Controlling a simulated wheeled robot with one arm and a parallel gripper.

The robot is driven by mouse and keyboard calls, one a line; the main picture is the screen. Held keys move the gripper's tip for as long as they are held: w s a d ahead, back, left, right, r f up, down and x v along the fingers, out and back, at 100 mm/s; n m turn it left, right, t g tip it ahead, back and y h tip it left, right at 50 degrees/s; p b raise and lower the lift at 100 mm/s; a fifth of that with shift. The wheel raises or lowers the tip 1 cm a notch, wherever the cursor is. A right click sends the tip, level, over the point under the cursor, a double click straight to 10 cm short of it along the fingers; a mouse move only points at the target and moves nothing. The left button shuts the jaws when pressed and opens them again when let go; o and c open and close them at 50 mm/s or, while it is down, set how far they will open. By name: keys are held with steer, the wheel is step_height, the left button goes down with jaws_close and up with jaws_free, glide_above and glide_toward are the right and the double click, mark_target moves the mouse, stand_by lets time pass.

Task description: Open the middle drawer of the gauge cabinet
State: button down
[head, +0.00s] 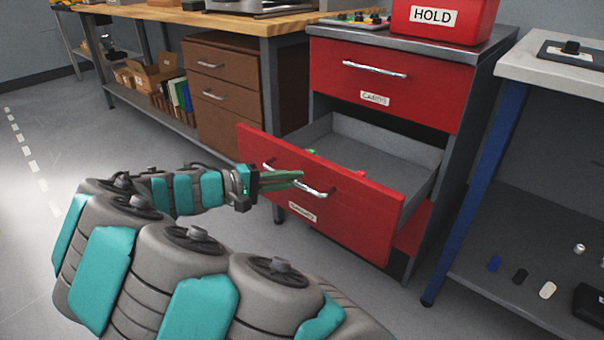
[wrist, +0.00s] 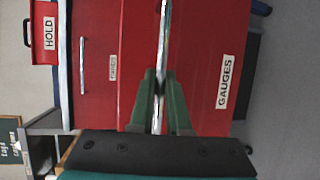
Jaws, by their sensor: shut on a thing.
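The gauge cabinet is red with a grey top (head: 400,40). Its top drawer (head: 395,82), labelled CARDS, is shut. The middle drawer (head: 350,215), labelled GAUGES, stands well out from the cabinet, and its grey inside shows. A little of something green and red shows just behind its front panel. In the wrist view, the green fingers (wrist: 160,85) are shut on the handle (wrist: 163,40). The lowest drawer (head: 412,237) is mostly hidden behind the open one.
A red HOLD box (head: 443,20) stands on the cabinet top. A wooden workbench (head: 215,22) with brown drawers (head: 228,85) is at left. A bench with a blue leg (head: 490,190) stands close at right, small parts on its lower shelf.

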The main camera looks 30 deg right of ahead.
steer(key=shift+s+a, duration=0.15)
steer(key=shift+a, duration=0.25)
steer(key=c, duration=0.9)
jaws_free()
steer(key=a, duration=0.2)
steer(key=a+r, duration=0.1)
steer(key=a, duration=0.4)
steer(key=shift+a+r, duration=0.2)
steer(key=shift+a, duration=0.15)
